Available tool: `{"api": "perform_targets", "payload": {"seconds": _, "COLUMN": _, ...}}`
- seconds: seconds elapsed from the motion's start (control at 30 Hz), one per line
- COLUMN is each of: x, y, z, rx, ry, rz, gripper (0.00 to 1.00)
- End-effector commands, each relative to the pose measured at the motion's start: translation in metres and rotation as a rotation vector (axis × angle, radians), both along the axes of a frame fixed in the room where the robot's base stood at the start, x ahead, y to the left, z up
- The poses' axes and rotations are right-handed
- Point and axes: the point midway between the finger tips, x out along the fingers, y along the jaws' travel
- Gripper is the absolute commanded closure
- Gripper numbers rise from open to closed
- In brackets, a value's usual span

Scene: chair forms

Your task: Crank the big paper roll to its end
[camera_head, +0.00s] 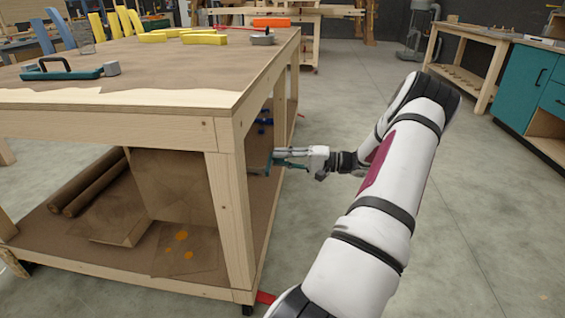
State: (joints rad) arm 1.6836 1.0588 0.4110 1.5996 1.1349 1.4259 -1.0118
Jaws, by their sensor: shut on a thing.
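My gripper (280,157) reaches in from the right to the side of the workbench, just beyond its near corner leg. It is shut on a thin teal bar (290,165), which looks like the crank handle. The exact grip is small and partly hidden by the fingers. Brown paper (170,185) hangs under the bench top, and its lower part lies on the shelf. The big roll itself and the crank's mounting are not clearly visible behind the leg.
The workbench (228,135) has a thick corner leg left of my gripper. Two brown tubes (95,187) and a sheet with orange spots (183,250) lie on its lower shelf. The floor (480,220) at right is clear.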

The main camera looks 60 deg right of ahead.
Motion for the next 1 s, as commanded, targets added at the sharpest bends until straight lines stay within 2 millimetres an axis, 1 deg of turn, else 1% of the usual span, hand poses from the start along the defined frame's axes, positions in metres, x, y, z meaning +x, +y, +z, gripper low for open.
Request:
{"api": "perform_targets", "payload": {"seconds": 0.27, "x": -0.0011, "y": 0.0004, "z": 0.0038, "rx": -0.060, "ry": -0.024, "rz": -0.001, "gripper": 1.00}}
{"api": "perform_targets", "payload": {"seconds": 0.7, "x": -0.0012, "y": 0.0006, "z": 0.0041, "rx": -0.066, "ry": -0.027, "rz": -0.001, "gripper": 1.00}}
{"api": "perform_targets", "payload": {"seconds": 0.73, "x": -0.0013, "y": 0.0006, "z": 0.0041, "rx": -0.066, "ry": -0.027, "rz": -0.001, "gripper": 0.71}}
{"api": "perform_targets", "payload": {"seconds": 0.8, "x": -0.0012, "y": 0.0007, "z": 0.0041, "rx": -0.066, "ry": -0.027, "rz": -0.001, "gripper": 0.58}}
{"api": "perform_targets", "payload": {"seconds": 1.0, "x": -0.0008, "y": 0.0009, "z": 0.0040, "rx": -0.065, "ry": -0.027, "rz": 0.000, "gripper": 0.58}}
